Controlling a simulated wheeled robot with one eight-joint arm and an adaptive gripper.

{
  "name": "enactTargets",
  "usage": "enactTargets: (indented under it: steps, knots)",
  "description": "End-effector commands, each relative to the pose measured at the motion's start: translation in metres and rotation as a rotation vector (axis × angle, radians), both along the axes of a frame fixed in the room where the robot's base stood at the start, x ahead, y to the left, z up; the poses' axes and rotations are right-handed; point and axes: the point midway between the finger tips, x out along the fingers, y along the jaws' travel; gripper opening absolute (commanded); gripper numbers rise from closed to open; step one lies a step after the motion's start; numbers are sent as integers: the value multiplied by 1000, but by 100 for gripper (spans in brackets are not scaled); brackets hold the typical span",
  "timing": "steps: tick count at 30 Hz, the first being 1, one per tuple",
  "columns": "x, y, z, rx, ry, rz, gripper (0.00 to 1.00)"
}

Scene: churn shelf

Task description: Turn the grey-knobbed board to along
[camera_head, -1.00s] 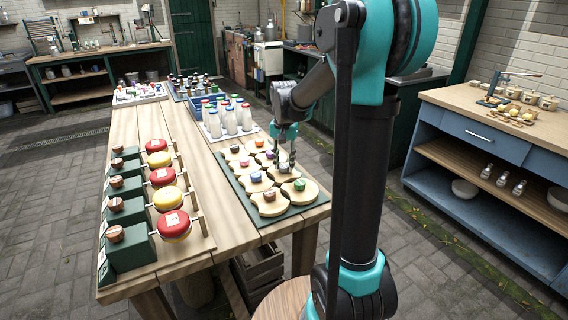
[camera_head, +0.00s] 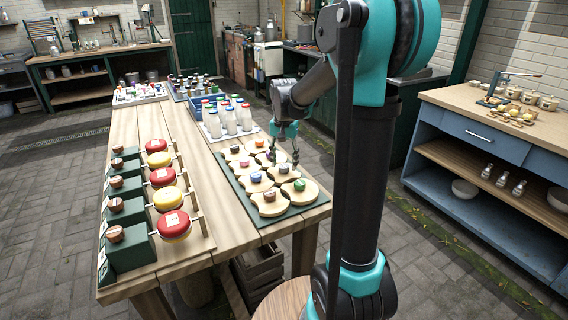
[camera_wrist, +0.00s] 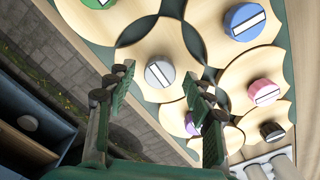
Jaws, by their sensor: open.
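The grey-knobbed board (camera_wrist: 140,49) is a pale wooden disc with scooped sides. Its grey knob (camera_wrist: 160,74) carries a white bar, slanted in the wrist view. In the head view the grey knob (camera_head: 283,168) shows just below my fingers. My gripper (camera_wrist: 158,82) is open and empty, its two green-padded fingers on either side of the knob in the wrist view. In the head view my gripper (camera_head: 284,157) hangs over the far right part of the board set. The fingers look clear of the knob; the exact height is hard to tell.
Neighbouring boards fit closely around it, with green (camera_wrist: 97,3), blue (camera_wrist: 244,22), pink (camera_wrist: 263,92), purple (camera_wrist: 191,124) and black (camera_wrist: 271,132) knobs. They lie on a green tray (camera_head: 259,222). Milk bottles (camera_head: 231,122) stand behind. Red and yellow discs (camera_head: 174,225) line the left.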

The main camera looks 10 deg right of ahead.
Motion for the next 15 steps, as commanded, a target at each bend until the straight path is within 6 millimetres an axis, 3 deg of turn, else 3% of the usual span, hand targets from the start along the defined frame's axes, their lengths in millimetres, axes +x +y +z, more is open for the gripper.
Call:
enactTargets:
  steps: [15]
  knots:
    - [0,0,93,0,0,0,53]
